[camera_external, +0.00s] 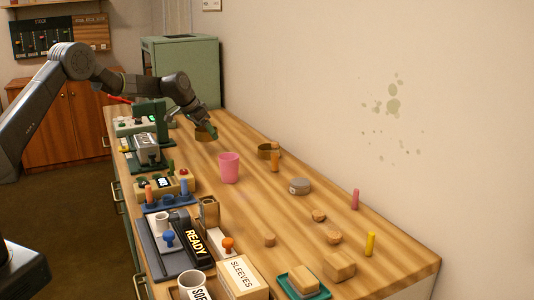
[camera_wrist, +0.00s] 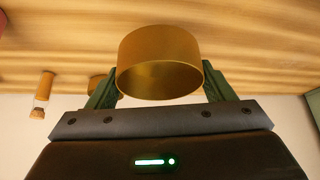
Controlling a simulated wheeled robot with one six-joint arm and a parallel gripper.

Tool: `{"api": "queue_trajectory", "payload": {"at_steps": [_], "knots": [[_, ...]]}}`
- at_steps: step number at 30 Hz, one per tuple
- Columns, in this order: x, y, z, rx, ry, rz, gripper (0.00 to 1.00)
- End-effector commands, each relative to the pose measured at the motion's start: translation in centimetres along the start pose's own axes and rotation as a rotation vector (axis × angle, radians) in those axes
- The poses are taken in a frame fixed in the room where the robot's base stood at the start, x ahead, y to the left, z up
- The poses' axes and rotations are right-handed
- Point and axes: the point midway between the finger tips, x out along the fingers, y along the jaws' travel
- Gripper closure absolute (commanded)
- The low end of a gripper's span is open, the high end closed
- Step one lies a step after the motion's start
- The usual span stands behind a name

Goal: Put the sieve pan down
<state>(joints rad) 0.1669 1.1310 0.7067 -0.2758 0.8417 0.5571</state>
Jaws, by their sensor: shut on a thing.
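The sieve pan (camera_wrist: 160,50) is a round brass-coloured pan with a plain rim, between the green fingers of my gripper (camera_wrist: 160,88) in the wrist view. My gripper is shut on it, with one finger on each side. In the external view the pan (camera_external: 206,133) is at the end of my arm, over the far part of the wooden table (camera_external: 310,250), and my gripper (camera_external: 208,126) is just above it. I cannot tell whether the pan touches the table.
A similar brass ring (camera_external: 265,151) stands to the right, beside an orange cylinder (camera_external: 275,162). A pink cup (camera_external: 229,168) stands nearer. A green cabinet (camera_external: 185,65) is behind. Devices line the left edge. Bare wood lies between the pan and the ring.

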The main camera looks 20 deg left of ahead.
Motion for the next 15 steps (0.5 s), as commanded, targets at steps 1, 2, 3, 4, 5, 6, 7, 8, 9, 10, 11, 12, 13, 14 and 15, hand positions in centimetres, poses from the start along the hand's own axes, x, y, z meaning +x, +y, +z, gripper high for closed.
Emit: {"api": "queue_trajectory", "payload": {"at_steps": [1, 2, 3, 4, 5, 6, 7, 8, 9, 10, 11, 12, 13, 14, 15], "knots": [[0.8, 0.1, 0.5, -0.001, -0.003, 0.002, 0.51], [1.1, 0.1, 0.7, 0.000, -0.002, 0.001, 0.51], [1.6, 0.1, 1.0, 0.000, -0.001, 0.001, 0.51], [1.9, 0.1, 1.1, 0.000, -0.001, 0.001, 0.51], [2.1, 0.1, 1.2, 0.000, -0.001, 0.001, 0.51], [2.4, 0.1, 1.3, 0.000, 0.000, 0.000, 0.51], [2.5, 0.1, 1.4, 0.000, 0.001, 0.000, 0.51], [2.7, 0.1, 1.5, 0.000, 0.000, 0.000, 0.51], [3.0, 0.1, 1.7, 0.000, -0.001, 0.000, 0.51], [3.3, 0.1, 1.9, 0.000, -0.001, 0.001, 0.51], [3.6, 0.1, 2.1, 0.000, -0.002, 0.001, 0.51], [4.2, 0.1, 2.4, 0.000, -0.003, 0.001, 0.51], [4.5, 0.1, 2.7, 0.000, -0.003, 0.001, 0.51], [4.9, 0.1, 2.9, 0.000, -0.002, 0.001, 0.51], [5.3, 0.1, 3.1, 0.000, -0.001, 0.001, 0.51]]}}
